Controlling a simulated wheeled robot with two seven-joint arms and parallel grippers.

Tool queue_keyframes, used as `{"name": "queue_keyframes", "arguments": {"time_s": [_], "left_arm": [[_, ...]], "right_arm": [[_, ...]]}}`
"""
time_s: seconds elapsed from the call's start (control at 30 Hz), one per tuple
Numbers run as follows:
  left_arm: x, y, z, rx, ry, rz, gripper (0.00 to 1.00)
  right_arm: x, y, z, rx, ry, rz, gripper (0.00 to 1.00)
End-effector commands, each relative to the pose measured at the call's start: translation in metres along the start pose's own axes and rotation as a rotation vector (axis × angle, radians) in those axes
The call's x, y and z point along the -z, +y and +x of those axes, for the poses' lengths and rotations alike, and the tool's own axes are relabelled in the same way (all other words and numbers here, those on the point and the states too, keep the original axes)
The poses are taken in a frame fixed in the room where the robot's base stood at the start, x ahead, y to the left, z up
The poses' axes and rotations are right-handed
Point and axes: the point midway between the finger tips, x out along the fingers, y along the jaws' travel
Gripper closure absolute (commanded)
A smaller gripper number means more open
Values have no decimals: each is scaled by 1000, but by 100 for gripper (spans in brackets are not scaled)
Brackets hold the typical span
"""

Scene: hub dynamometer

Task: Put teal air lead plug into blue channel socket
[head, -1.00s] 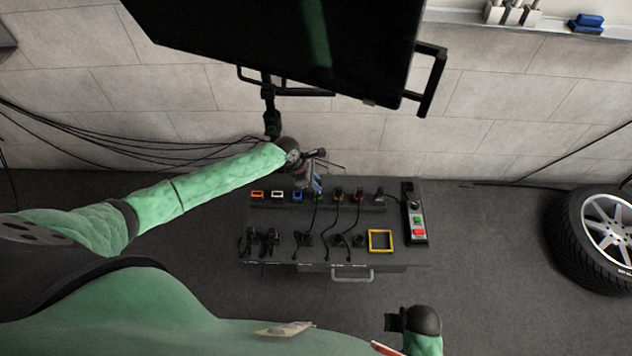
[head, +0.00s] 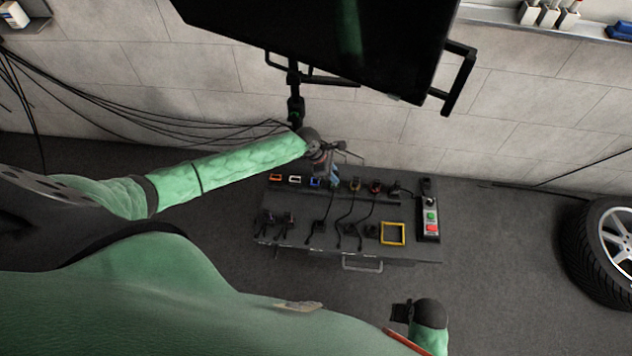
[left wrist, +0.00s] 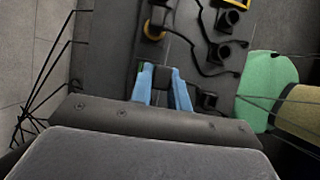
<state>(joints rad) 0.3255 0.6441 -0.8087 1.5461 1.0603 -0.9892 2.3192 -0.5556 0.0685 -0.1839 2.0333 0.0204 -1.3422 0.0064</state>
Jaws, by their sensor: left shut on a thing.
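My left gripper (head: 334,179) is over the back row of the bench, just right of the blue channel socket (head: 315,182). In the left wrist view its two blue fingers (left wrist: 164,88) are shut on a dark plug (left wrist: 161,76). The plug is mostly hidden, and I cannot make out its teal colour. A thin black lead runs from below this gripper toward the front of the bench in the head view. The plug and the blue socket look apart. My right gripper (head: 402,312) is dark and small at the lower right, away from the bench; its jaws are unclear.
Orange (head: 275,177) and white (head: 295,179) sockets sit left of the blue one. Other plugs with leads stand to its right. A yellow frame (head: 392,234) and a button box (head: 430,216) are at the bench's right. A large monitor (head: 320,40) hangs above.

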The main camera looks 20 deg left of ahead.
Motion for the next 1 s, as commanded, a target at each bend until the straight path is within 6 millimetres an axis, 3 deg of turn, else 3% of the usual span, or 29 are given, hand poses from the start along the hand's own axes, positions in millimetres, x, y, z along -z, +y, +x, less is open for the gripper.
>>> {"name": "queue_keyframes", "arguments": {"time_s": [1.0], "left_arm": [[-1,-49,-2,1,0,-1,100]], "right_arm": [[6,-3,-49,0,0,0,64]]}}
